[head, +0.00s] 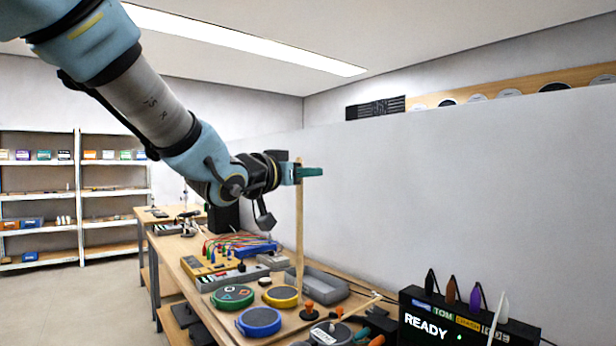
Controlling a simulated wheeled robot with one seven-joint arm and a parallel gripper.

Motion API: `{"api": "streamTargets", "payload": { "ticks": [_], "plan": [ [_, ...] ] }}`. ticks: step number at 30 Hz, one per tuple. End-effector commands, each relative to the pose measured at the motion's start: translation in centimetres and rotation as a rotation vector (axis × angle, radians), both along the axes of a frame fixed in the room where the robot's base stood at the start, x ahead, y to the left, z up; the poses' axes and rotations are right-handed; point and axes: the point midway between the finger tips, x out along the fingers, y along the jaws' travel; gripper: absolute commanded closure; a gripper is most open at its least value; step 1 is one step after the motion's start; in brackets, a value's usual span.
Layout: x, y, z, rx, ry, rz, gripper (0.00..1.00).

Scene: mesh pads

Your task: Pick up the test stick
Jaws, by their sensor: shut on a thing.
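The test stick (299,245) is a long, thin, pale wooden rod. It stands nearly upright above the workbench in the head view. My gripper (308,172) is shut on its upper end, with a short piece of the stick showing above the fingers. The stick's lower end comes down near the yellow round pad and a grey tray; I cannot tell whether it touches the bench.
Round pads in green (232,297), yellow (281,297) and blue (259,321) lie on the bench. A grey tray (325,287) is behind them. A black box reading "READY" (440,325) stands at right. Wired boards (211,265) lie at left.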

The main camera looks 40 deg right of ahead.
Motion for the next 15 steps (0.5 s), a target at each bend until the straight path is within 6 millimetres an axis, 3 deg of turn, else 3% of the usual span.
{"api": "streamTargets", "payload": {
  "ticks": [1, 15],
  "plan": [
    [0.0, 0.0, 1.4, -0.001, -0.001, 0.0, 1.0],
    [0.0, 0.0, 8.1, 0.0, -0.001, 0.001, 1.0]
  ]
}}
